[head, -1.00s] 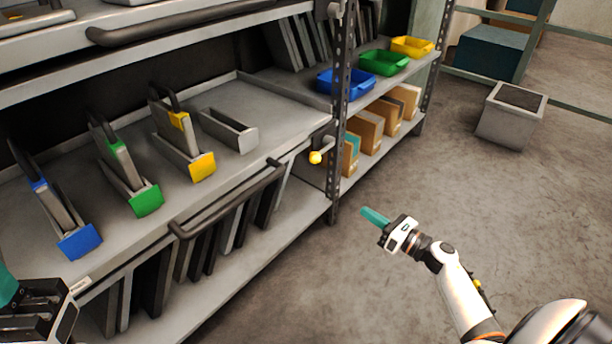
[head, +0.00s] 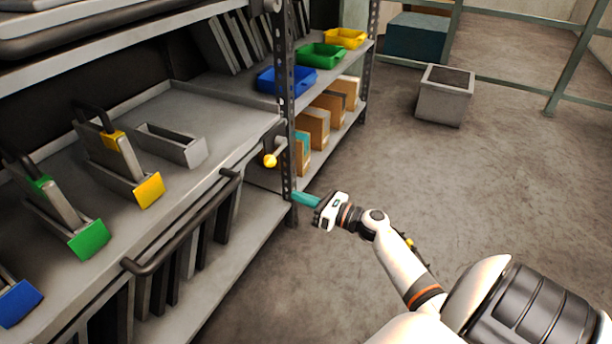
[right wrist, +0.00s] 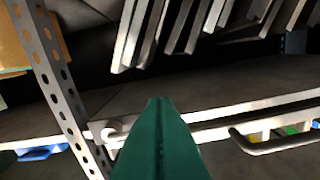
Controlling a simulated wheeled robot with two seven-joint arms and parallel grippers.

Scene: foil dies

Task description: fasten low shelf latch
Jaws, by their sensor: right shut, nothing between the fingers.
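The low shelf latch shows in the head view as a short grey lever with a yellow knob (head: 270,160), at the right front corner of the pull-out shelf (head: 215,103) beside the perforated post (head: 287,110). The knob hangs below the shelf's edge. My right gripper (head: 294,197) is shut and empty, its teal fingers pointing left, lower than the knob and close to the post in the picture. In the right wrist view the shut green fingers (right wrist: 160,105) point at the rack, with the post (right wrist: 52,75) to their left. My left gripper is out of view.
A dark bar handle (head: 185,225) runs along the shelf front. Blue, green and yellow-tagged holders (head: 148,190) stand on the shelf. Upright plates and cardboard boxes (head: 313,125) fill the lower level. The floor (head: 400,170) right of the rack is clear up to a grey bin (head: 445,95).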

